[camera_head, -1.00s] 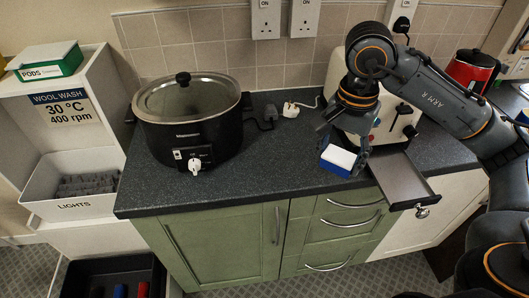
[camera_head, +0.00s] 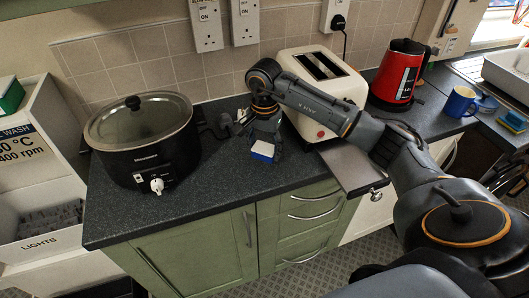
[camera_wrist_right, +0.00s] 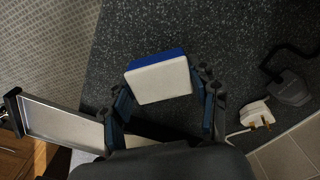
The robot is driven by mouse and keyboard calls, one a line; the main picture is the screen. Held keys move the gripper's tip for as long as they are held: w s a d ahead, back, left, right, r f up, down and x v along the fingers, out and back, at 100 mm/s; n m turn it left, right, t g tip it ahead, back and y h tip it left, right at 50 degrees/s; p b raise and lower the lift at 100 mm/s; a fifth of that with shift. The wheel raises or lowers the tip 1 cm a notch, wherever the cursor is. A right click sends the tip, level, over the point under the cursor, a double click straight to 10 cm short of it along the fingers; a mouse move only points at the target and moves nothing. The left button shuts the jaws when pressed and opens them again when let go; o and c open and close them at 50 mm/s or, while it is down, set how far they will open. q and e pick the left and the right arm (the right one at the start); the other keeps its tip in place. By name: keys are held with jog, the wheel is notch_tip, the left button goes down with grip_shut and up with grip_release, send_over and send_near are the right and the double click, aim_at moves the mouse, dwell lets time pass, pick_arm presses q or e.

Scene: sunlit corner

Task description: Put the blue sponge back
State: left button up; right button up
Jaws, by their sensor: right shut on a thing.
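The blue sponge (camera_head: 263,151), white on one face and blue on the other, is in my right gripper (camera_head: 266,136) near the front edge of the dark worktop. In the right wrist view, the sponge (camera_wrist_right: 160,80) sits between the two fingers of the right gripper (camera_wrist_right: 166,88), which is shut on it. It is low over the worktop; I cannot tell whether it touches. My left gripper is not in view.
A slow cooker (camera_head: 145,140) stands left and a cream toaster (camera_head: 322,75) behind my right arm, with its tray (camera_head: 358,168) pulled out. A red kettle (camera_head: 399,75), blue mug (camera_head: 460,101), yellow-and-blue item (camera_head: 512,121) and sink (camera_head: 508,72) are at right. A plug (camera_wrist_right: 256,114) lies nearby.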

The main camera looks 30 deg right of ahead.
aim_at(264, 150)
notch_tip(264, 150, down, 2)
jog(key=shift+s+a+f+p, duration=0.1)
jog(key=shift+p, duration=0.45)
jog(key=shift+f, duration=0.25)
jog(key=shift+f, duration=0.1)
jog(key=shift+f+b, duration=0.15)
jog(key=shift+b, duration=0.15)
jog(key=o, duration=1)
